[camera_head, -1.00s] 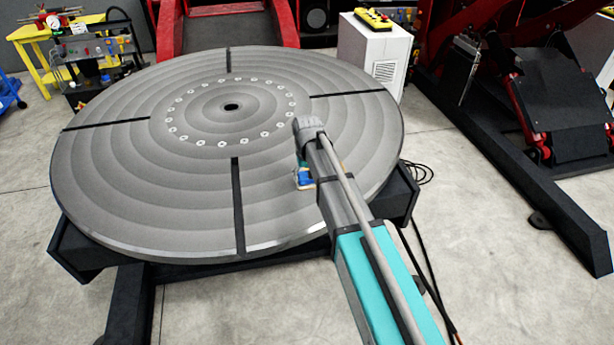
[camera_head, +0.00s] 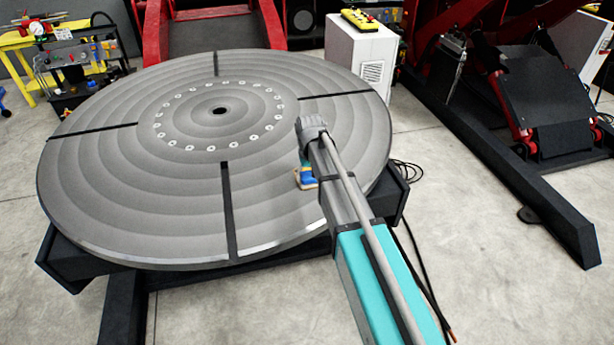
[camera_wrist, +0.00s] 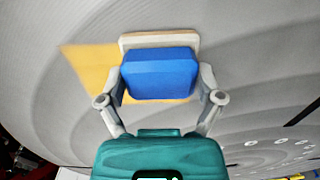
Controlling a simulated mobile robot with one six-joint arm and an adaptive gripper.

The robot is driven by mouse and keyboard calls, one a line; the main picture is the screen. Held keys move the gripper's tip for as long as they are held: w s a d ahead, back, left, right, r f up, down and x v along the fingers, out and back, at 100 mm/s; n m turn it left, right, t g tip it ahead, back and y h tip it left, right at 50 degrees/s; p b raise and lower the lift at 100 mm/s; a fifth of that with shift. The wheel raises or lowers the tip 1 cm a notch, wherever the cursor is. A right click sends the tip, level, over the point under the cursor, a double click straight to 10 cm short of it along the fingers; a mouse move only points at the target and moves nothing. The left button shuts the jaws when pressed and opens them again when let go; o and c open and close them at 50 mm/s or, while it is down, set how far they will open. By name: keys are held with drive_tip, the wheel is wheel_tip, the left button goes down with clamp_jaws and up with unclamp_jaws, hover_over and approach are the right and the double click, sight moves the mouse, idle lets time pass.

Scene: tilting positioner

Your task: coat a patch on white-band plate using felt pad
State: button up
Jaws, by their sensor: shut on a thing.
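The felt pad is a blue block (camera_wrist: 160,74) with a cream layer (camera_wrist: 160,40) on its far side. My gripper (camera_wrist: 160,85) is shut on the blue block, one finger on each side. In the head view the pad (camera_head: 306,178) shows beside my arm, close over the big round grey plate (camera_head: 130,190). A yellow patch (camera_wrist: 88,70) lies on the grey surface, partly hidden behind the pad. I cannot tell whether the pad touches the surface. I make out no clear white band on the plate.
The plate has dark radial slots (camera_head: 228,210) and a ring of bolt holes around a centre hole. A white cabinet (camera_head: 358,55) stands behind, with red machinery (camera_head: 535,60) at the right. A yellow cart (camera_head: 25,40) stands at the left. Dark cables lie on the floor.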

sight(297, 187)
drive_tip(key=shift+f, duration=0.15)
drive_tip(key=shift+a, duration=0.1)
idle(0.4)
drive_tip(key=shift+s+a, duration=0.3)
drive_tip(key=shift+a, duration=0.65)
drive_tip(key=shift+s+a, duration=0.3)
drive_tip(key=shift+a, duration=0.6)
wheel_tip(297, 187, up, 6)
drive_tip(key=p, duration=0.5)
drive_tip(key=shift+p, duration=0.35)
wheel_tip(297, 187, up, 3)
drive_tip(key=p, duration=0.3)
